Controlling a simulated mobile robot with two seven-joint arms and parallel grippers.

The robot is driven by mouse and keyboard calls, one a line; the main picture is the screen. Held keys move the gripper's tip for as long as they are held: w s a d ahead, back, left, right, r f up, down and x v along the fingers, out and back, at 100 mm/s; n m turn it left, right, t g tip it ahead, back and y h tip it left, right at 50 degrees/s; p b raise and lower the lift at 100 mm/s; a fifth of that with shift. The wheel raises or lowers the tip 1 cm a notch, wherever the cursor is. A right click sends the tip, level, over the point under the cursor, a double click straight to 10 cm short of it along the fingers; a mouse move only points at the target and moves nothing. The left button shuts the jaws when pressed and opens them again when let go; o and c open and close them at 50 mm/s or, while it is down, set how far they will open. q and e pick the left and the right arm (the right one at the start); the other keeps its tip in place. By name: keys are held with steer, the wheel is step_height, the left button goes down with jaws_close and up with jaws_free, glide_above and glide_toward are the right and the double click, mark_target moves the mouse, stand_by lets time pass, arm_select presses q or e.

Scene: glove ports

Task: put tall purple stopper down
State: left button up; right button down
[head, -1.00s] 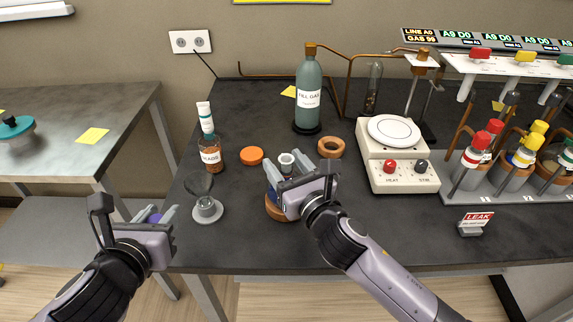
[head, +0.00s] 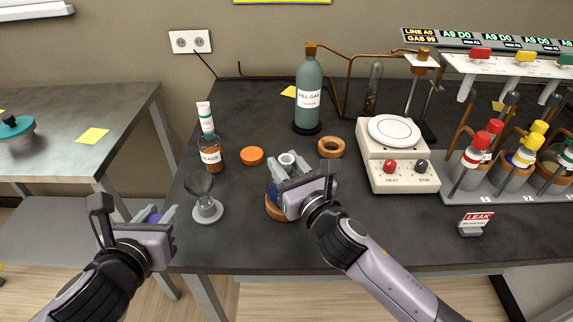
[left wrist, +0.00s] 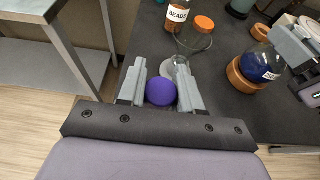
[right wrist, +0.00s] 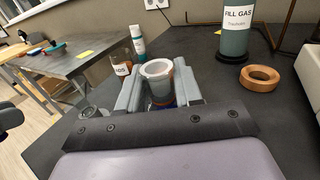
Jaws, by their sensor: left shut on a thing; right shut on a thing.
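The purple stopper (left wrist: 161,92) is held between the fingers of my left gripper (left wrist: 160,88), which is shut on it. My right gripper (head: 289,180) is shut on the neck of a flask, whose pale open mouth (right wrist: 157,69) faces up in the right wrist view. The flask's dark blue, labelled body (left wrist: 262,66) sits on a cork ring (left wrist: 238,78).
An empty cork ring (head: 331,147), gas bottle (head: 308,95) and hotplate (head: 398,160) lie beyond. A gap separates the left table (head: 60,150).

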arm_select(q)
steer(key=w+d+r+m+h, duration=0.2)
steer(key=d, duration=0.3)
steer(key=w+d+r+m+h, duration=0.2)
steer(key=d, duration=0.3)
step_height(320, 180, up, 12)
steer(key=m+g+h, duration=0.6)
steer(key=m+h, duration=0.1)
glide_above(292, 156)
arm_select(e)
steer(key=shift+f, duration=0.1)
arm_select(q)
steer(key=shift+f, duration=5.05)
steer(key=shift+f, duration=0.55)
